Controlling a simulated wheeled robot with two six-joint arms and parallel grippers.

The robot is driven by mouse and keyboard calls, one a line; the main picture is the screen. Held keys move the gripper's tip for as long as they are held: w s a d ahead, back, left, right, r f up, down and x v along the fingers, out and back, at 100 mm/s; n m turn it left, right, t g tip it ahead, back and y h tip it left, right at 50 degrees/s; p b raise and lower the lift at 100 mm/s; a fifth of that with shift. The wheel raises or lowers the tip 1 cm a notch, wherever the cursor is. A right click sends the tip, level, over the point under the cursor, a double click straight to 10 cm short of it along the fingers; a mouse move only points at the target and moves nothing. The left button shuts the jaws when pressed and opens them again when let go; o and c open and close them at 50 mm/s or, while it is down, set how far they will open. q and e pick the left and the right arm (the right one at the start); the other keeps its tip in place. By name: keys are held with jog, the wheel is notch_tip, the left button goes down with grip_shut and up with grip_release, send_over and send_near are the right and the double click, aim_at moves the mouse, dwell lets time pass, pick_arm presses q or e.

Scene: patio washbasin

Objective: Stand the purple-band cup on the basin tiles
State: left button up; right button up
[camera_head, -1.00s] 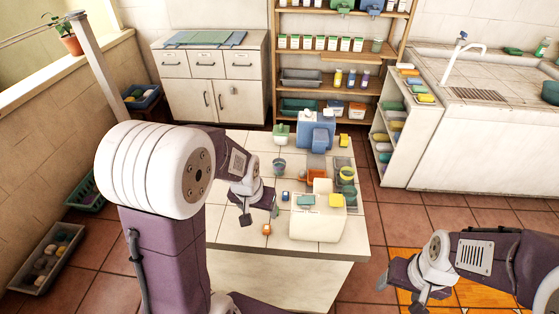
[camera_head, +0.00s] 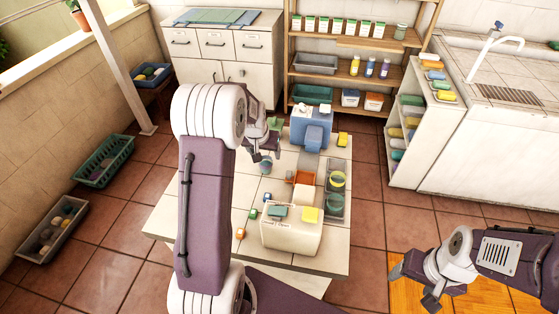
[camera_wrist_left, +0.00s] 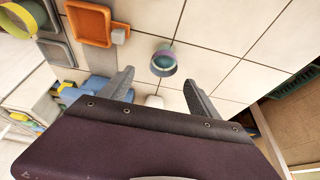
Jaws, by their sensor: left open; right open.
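The purple-band cup (camera_wrist_left: 163,62) shows a purple rim band and a teal inside in the left wrist view. It stands on the white-tiled table (camera_head: 185,215), left of the orange tray, and also shows as a small grey-blue cup in the head view (camera_head: 265,168). My left gripper (camera_wrist_left: 160,82) is open and empty. The cup appears just beyond the gap between its fingertips, and I see no contact. In the head view my left gripper (camera_head: 271,148) is just above the cup, partly hidden by my own arm. My right gripper (camera_head: 416,287) is open and empty at the lower right, away from the table.
The orange tray (camera_wrist_left: 90,24), a blue dispenser (camera_head: 312,128) and a cream box (camera_head: 291,238) share the table. A washbasin (camera_head: 510,95) stands at the right, beside shelves (camera_head: 408,165). The table's left part is clear.

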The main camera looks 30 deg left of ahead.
aim_at(265, 162)
pick_arm(q)
jog(key=f, duration=0.1)
jog(key=a+f, duration=0.1)
jog(key=f, duration=0.1)
jog(key=shift+w+f, duration=0.2)
jog(key=shift+w+d+f, duration=0.15)
jog(key=shift+w, duration=0.05)
jog(key=x, duration=0.5)
jog(key=c, duration=1.4)
